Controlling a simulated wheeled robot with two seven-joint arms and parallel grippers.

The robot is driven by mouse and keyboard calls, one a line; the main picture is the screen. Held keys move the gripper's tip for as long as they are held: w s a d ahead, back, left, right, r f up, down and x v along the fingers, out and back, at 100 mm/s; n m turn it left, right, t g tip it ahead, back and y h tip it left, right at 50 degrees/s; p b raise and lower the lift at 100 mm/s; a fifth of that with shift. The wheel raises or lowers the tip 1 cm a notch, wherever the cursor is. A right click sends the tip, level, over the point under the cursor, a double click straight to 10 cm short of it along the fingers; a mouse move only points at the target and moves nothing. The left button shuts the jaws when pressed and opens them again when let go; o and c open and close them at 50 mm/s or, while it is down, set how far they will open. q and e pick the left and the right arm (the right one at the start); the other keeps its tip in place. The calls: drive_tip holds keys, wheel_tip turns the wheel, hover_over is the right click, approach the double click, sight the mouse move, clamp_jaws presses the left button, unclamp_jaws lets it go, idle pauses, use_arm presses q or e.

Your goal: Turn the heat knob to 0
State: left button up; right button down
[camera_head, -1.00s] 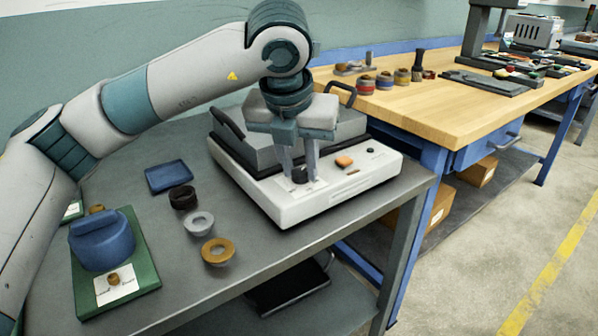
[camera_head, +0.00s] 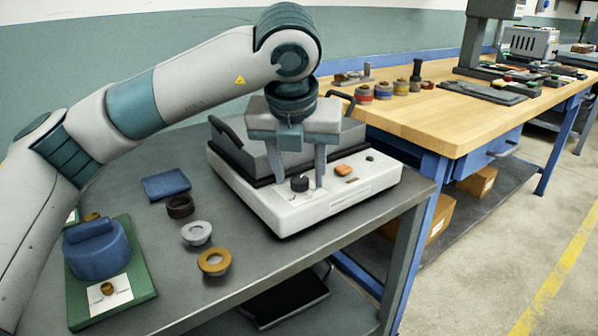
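The heat knob, as far as I can tell, is the small dark round knob (camera_head: 299,184) on the front panel of the white machine (camera_head: 335,197). My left gripper (camera_head: 300,182) points straight down over it. Its two fingers stand apart, one left of the knob and one right of it, with visible space on the right side. The fingertips are close to the panel. The knob's markings are too small to read. My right gripper is not in view.
An orange button (camera_head: 344,170) and a small dark button (camera_head: 369,157) sit right of the knob. A blue lidded pot (camera_head: 97,250) stands on a green base at left.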

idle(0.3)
use_arm(q)
drive_tip(key=shift+s+r, duration=0.2)
drive_tip(key=shift+r, duration=0.3)
drive_tip(key=p+v, duration=0.2)
drive_tip(key=v, duration=1.4)
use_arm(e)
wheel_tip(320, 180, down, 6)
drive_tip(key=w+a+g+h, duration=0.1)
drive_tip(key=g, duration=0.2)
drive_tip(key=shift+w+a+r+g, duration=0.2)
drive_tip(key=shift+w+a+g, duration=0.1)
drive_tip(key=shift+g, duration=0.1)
use_arm(q)
drive_tip(key=shift+r, duration=0.1)
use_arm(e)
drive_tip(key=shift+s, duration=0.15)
